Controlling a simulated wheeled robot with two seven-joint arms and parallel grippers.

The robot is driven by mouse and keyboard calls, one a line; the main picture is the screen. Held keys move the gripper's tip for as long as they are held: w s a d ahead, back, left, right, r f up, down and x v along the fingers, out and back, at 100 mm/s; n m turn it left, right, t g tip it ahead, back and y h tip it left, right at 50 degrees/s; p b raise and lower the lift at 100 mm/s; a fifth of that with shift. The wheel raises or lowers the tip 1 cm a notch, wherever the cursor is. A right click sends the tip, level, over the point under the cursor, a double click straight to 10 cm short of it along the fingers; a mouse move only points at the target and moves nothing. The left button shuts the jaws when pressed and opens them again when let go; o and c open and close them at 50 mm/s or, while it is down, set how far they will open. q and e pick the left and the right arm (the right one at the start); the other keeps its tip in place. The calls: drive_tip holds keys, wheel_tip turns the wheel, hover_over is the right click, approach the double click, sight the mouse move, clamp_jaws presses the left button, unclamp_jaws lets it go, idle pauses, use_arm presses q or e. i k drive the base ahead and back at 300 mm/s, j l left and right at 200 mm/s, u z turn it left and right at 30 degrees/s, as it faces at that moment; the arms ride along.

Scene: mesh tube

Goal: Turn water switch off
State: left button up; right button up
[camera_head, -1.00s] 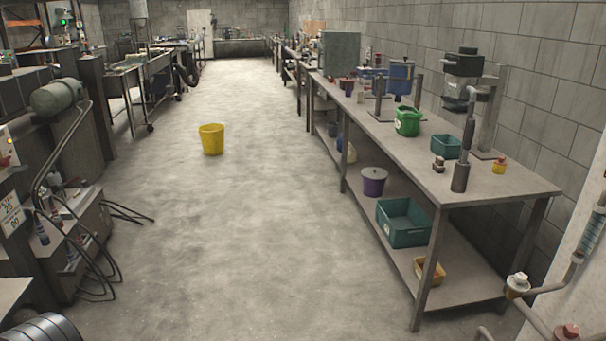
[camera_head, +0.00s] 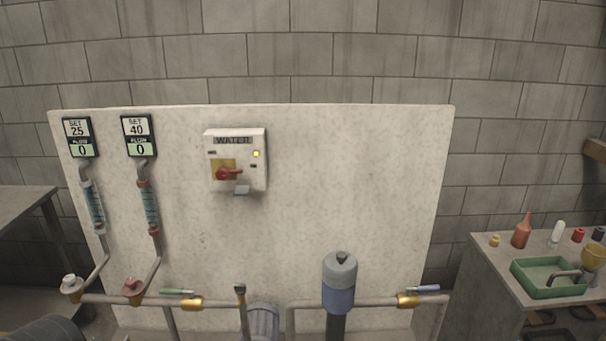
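The water switch box (camera_head: 236,160) is a pale box labelled WATER, mounted on a white panel (camera_head: 340,200) left of the middle of the view. It has a red rotary handle (camera_head: 228,174) on a yellow plate, pointing sideways, and a small lit yellow lamp (camera_head: 256,154) to the upper right of the handle. A small grey tab sticks out below it. Neither of my grippers is in view.
Two displays reading SET 25 (camera_head: 78,137) and SET 40 (camera_head: 139,136) sit above flow tubes at left. Pipes with valves and a grey-blue cylinder (camera_head: 340,282) cross the front. A bench (camera_head: 492,262) with a green tray (camera_head: 548,290) stands right.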

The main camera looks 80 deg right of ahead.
sight(222, 173)
drive_tip(key=z, duration=2.45)
